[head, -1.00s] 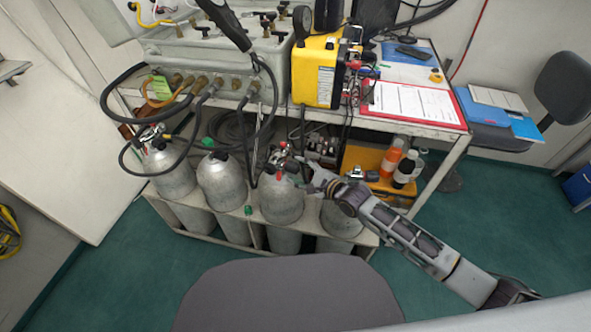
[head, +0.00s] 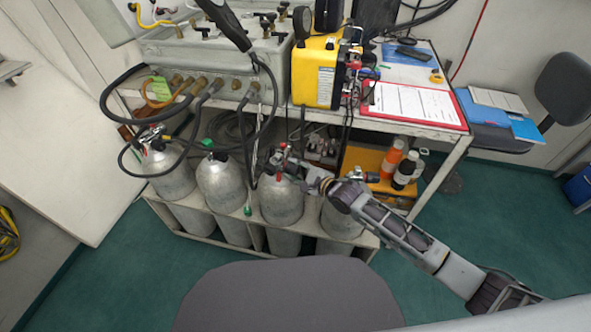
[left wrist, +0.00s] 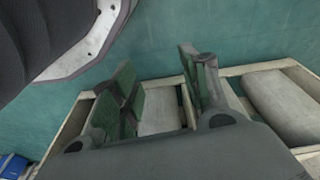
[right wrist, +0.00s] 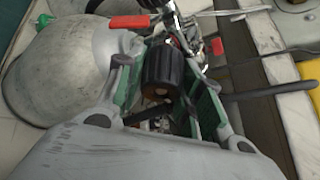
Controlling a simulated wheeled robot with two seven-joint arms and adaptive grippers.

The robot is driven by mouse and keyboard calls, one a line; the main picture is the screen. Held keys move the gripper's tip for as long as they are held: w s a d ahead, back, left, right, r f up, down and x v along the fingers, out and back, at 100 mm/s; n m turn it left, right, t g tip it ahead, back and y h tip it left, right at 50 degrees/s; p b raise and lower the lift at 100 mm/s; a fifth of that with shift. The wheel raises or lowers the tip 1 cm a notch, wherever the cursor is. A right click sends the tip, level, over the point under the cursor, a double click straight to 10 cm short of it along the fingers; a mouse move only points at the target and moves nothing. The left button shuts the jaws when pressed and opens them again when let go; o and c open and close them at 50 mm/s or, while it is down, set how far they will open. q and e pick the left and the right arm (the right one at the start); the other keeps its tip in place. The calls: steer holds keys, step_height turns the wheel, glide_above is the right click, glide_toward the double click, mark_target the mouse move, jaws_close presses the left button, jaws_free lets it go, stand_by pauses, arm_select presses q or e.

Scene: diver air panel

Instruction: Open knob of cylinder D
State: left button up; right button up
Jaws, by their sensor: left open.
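Several grey cylinders stand in a row in a low rack (head: 262,238). I can read no letter on them, so I cannot tell which is D. My right gripper (head: 308,172) is at the valve of the third cylinder from the left (head: 282,203), which has red parts on top. In the right wrist view, a black ribbed knob (right wrist: 163,70) sits between the green-padded fingers of this open gripper (right wrist: 165,95). Contact with the pads is unclear. My left gripper (left wrist: 160,90) is open and empty in its wrist view and does not show in the head view.
A bench shelf above the cylinders carries a yellow case (head: 315,72) and a red clipboard (head: 415,103). Black hoses (head: 108,95) hang at the left cylinders. Bottles (head: 392,157) stand right of my right gripper.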

steer(key=c, duration=0.3)
